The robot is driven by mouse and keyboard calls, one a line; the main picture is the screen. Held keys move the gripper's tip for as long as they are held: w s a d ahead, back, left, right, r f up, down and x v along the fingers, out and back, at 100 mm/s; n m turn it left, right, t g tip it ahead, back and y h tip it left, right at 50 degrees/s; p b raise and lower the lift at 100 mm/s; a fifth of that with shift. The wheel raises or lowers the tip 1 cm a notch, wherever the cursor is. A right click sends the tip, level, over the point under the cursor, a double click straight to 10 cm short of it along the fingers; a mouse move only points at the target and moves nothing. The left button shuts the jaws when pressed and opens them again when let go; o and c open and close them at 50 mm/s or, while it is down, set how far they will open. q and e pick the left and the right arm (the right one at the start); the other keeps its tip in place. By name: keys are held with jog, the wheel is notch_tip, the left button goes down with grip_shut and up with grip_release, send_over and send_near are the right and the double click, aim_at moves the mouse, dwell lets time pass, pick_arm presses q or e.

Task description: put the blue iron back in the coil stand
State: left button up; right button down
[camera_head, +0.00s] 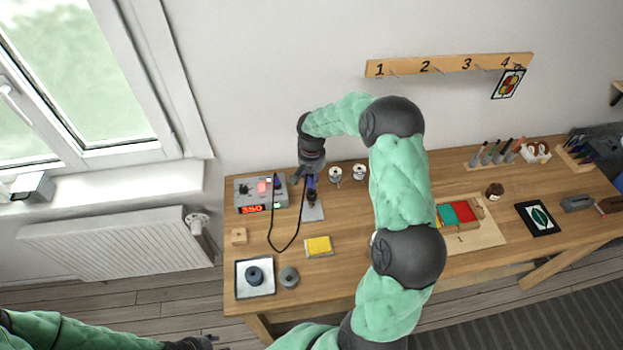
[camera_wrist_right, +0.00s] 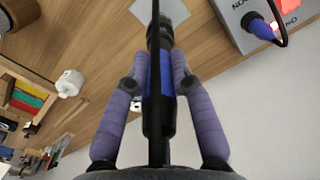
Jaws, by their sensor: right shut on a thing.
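The blue iron (camera_head: 311,182) is at the back left of the bench, below my right gripper (camera_head: 306,176). In the right wrist view the iron's blue handle (camera_wrist_right: 165,78) is between the two purple-padded fingers of my right gripper (camera_wrist_right: 160,82), which are shut on it. A grey plate (camera_head: 314,213), seemingly the base of the coil stand, lies under the iron. The plate also shows in the wrist view (camera_wrist_right: 143,10). The coil is not clear, and I cannot tell whether the iron's tip is inside it. My left gripper (camera_head: 190,343) is at the bottom left, partly cut off.
The soldering station (camera_head: 244,197) with a red display stands left of the iron, with a black cable (camera_head: 276,243) looping over the bench. Two white spools (camera_head: 347,173) stand to the right. A yellow sponge (camera_head: 318,246) and a white-edged tray (camera_head: 255,291) lie nearer the front.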

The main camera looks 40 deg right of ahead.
jog(key=shift+f+b, duration=0.8)
jog(key=shift+f, duration=0.25)
jog(key=c, duration=1)
grip_release()
jog(key=o, duration=0.5)
jog(key=shift+r, duration=0.1)
jog(key=shift+r+p, duration=2)
jog(key=shift+r, duration=1.45)
jog(key=shift+s+f, duration=0.1)
